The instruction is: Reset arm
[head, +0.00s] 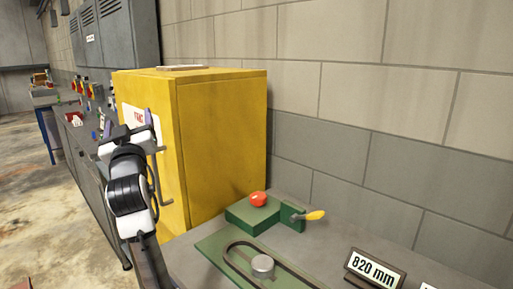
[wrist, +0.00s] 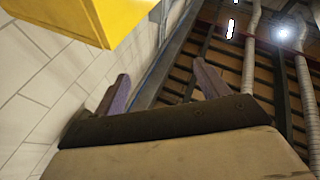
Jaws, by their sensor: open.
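My gripper (wrist: 160,92) is open in the wrist view, its two purple-grey fingers apart with nothing between them. In the head view my gripper (head: 148,129) is raised at the left, in front of the yellow cabinet (head: 222,130). My arm rises to it from the bottom of the picture. The wrist view looks upward past the fingers to the ceiling, with the yellow cabinet (wrist: 85,18) at the top left.
A green box with a red knob (head: 258,199) and a yellow-handled lever (head: 314,215) stands on the bench. A green plate with a curved track and a metal cylinder (head: 263,265) lies nearer. An "820 mm" sign (head: 374,268) stands at the right. A block wall rises behind.

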